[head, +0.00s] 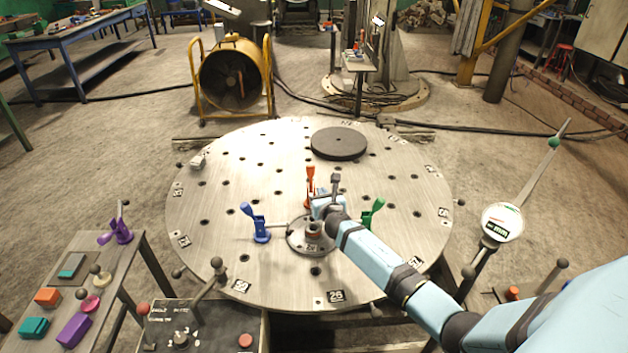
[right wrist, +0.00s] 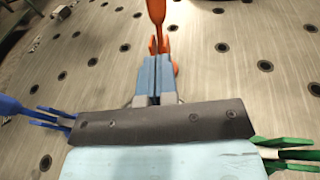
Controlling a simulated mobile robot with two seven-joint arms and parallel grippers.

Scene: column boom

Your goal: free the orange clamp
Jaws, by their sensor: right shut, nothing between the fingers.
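The orange clamp (head: 310,184) stands on the round holed table, just behind the centre hub (head: 311,236), with its handle pointing up. My right gripper (head: 322,203) is just in front of it and hides part of its base. In the right wrist view, my right gripper's blue fingers (right wrist: 155,66) are shut and empty, close to the orange clamp (right wrist: 156,14). I cannot tell whether they touch it. A blue clamp (head: 260,226) stands left of the hub and a green clamp (head: 371,213) stands right of it. My left gripper is not in view.
The round table (head: 235,165) carries a dark disc (head: 338,143) at the back. A side bench (head: 110,275) with coloured blocks and a purple clamp (head: 119,231) is at left. A control box (head: 200,330) with levers is in front. A dial gauge (head: 501,222) stands at right.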

